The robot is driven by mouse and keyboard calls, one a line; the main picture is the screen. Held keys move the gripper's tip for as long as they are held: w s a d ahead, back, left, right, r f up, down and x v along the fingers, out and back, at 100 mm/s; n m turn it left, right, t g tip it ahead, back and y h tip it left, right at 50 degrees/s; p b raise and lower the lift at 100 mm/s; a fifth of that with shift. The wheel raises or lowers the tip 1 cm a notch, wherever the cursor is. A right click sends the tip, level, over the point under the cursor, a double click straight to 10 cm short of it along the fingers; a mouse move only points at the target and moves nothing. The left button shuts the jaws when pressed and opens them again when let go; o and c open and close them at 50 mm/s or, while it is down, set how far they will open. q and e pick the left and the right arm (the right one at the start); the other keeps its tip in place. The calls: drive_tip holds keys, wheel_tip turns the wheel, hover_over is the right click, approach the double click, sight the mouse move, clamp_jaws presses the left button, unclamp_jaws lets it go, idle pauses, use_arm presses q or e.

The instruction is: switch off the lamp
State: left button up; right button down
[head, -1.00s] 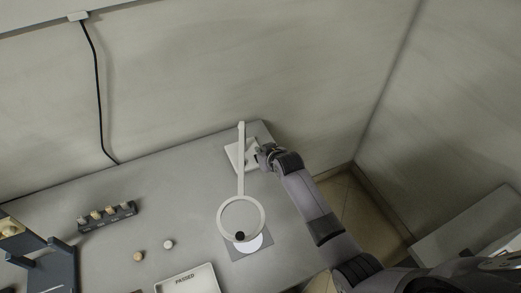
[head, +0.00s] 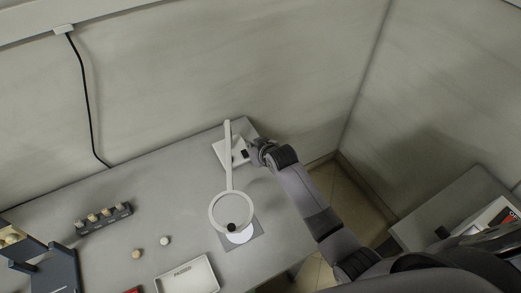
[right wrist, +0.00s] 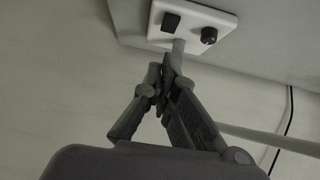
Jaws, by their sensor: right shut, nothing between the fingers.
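The lamp stands at the table's back right corner in the head view, with a pale ring head (head: 214,222), a long pale arm and a square white base (head: 222,158). I cannot tell whether the ring is lit. In the right wrist view, the base (right wrist: 222,38) bears a dark rocker switch (right wrist: 171,22) and a round dark knob (right wrist: 209,36). My right gripper (head: 256,152) is at the base's right side; in the wrist view it (right wrist: 168,62) is shut and empty, just short of the switch and lamp post. Contact is unclear. My left gripper is out of view.
Under the ring lie a white disc (head: 242,237) and a grey mat (head: 257,244), with a small black piece. A white tray (head: 207,272), a dark rack (head: 104,217) and two small round pieces are left of it. The wall stands close behind the lamp.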

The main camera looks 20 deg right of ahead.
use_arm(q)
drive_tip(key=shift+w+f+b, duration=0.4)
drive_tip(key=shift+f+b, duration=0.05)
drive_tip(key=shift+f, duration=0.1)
use_arm(e)
drive_tip(key=v, duration=0.6)
drive_tip(key=shift+s, duration=0.3)
drive_tip(key=shift+d, duration=0.15)
